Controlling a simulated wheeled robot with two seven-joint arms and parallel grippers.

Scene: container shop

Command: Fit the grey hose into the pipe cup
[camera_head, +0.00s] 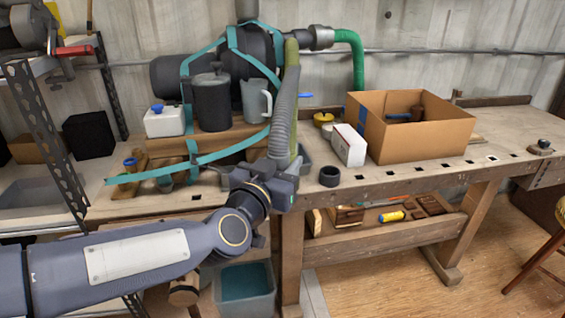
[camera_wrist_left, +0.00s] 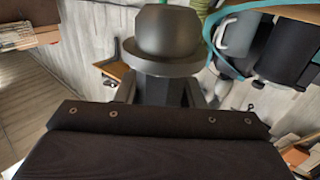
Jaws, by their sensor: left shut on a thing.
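The grey ribbed hose (camera_head: 283,115) rises from my left gripper in front of the large dark tank (camera_head: 255,55). My left gripper (camera_head: 277,172) is at the bench's front edge, shut on the hose's lower end. In the left wrist view a dark grey flanged end piece (camera_wrist_left: 168,45) sits between the fingers (camera_wrist_left: 167,92). A short dark open-topped cup (camera_head: 329,177) stands on the bench just right of the gripper, apart from it; I take it for the pipe cup. My right gripper is not in view.
A cardboard box (camera_head: 425,138) and a white carton (camera_head: 348,146) stand right of the cup. A dark canister (camera_head: 212,103), a grey jug (camera_head: 256,102) and teal straps (camera_head: 190,160) are left of the hose. A green hose (camera_head: 357,62) hangs behind.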

